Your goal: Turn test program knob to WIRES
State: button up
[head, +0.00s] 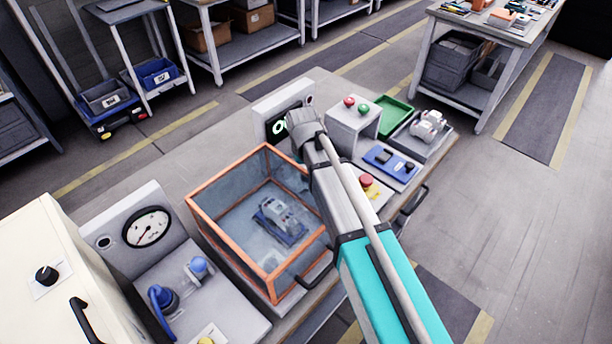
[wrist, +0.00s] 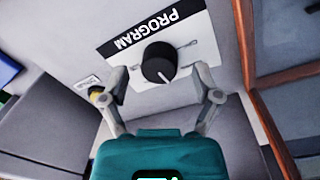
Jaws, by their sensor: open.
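The program knob (wrist: 157,62) is a round black knob with a white pointer line. It sits on a white plate (wrist: 196,30) headed PROGRAM, which reads upside down in the wrist view. The pointer aims down and slightly right there; the small position marks are too blurred to read. My gripper (wrist: 160,75) is open, with one finger on each side of the knob and a visible gap to both.
An orange-framed clear box (head: 228,176) with a device inside stands left of my arm. A gauge panel (head: 147,228) is further left. A grey block with red and green buttons (head: 355,118), a green tray (head: 394,112) and a red button (head: 366,180) are close on the right.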

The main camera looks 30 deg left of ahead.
jog(key=shift+f, duration=0.25)
jog(key=shift+c, duration=0.2)
grip_shut()
dwell(0.3)
jog(key=shift+n, duration=2.2)
